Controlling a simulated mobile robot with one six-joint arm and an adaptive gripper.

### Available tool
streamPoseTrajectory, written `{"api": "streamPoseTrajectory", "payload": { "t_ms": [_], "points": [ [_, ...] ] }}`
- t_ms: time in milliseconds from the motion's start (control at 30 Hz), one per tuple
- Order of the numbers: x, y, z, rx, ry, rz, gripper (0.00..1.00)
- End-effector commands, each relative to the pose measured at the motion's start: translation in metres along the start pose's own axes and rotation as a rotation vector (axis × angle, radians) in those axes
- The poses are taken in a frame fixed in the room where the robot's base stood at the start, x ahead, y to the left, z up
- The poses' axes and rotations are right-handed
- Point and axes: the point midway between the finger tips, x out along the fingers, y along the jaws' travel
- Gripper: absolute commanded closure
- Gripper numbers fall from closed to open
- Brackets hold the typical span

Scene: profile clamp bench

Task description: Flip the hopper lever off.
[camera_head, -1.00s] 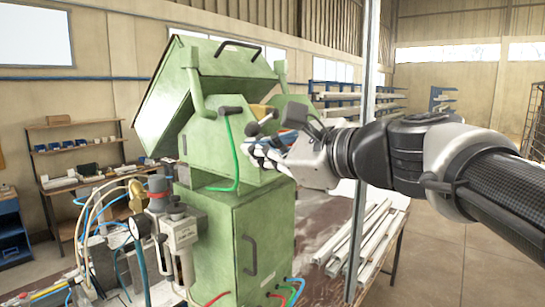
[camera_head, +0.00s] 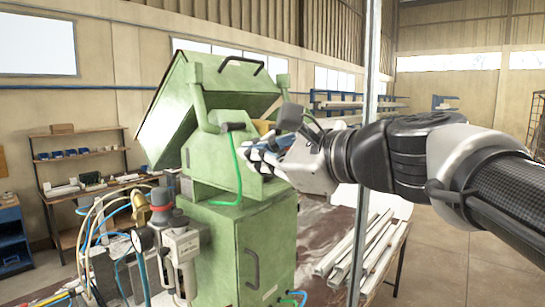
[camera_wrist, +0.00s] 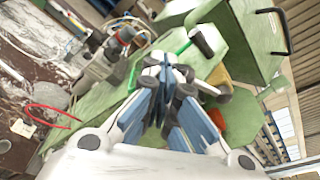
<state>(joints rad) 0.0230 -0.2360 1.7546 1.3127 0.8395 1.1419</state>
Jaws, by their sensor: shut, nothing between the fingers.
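The green hopper machine (camera_head: 245,190) stands on the bench in the head view, its large tilted hopper (camera_head: 165,105) on top. A black handle (camera_head: 232,127) with a green hose shows on its upper front; it is also in the wrist view (camera_wrist: 203,40). My gripper (camera_head: 252,160) is shut and empty at the machine's upper right. In the wrist view its fingers (camera_wrist: 167,75) meet. A dark knob (camera_wrist: 218,95) on a pale rod lies just right of the fingers, possibly the hopper lever. I cannot tell its position or whether the fingers touch it.
A filter unit with hoses (camera_head: 180,245) stands left of the machine. A thin upright post (camera_head: 368,150) is beside my arm. Pale profiles (camera_head: 355,245) lie on the bench at right. A shelf (camera_head: 80,165) stands behind at left. Open floor (camera_head: 440,255) is at right.

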Motion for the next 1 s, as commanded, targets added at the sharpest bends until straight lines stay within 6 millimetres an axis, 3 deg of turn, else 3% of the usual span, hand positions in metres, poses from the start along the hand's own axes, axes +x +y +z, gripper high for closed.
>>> {"api": "streamPoseTrajectory", "payload": {
  "t_ms": [833,1000],
  "points": [
    [0.0001,-0.0001,-0.0004,0.0,0.0,-0.001,1.0],
    [0.0047,0.0049,-0.0101,0.001,0.001,0.0,1.0]
  ]
}}
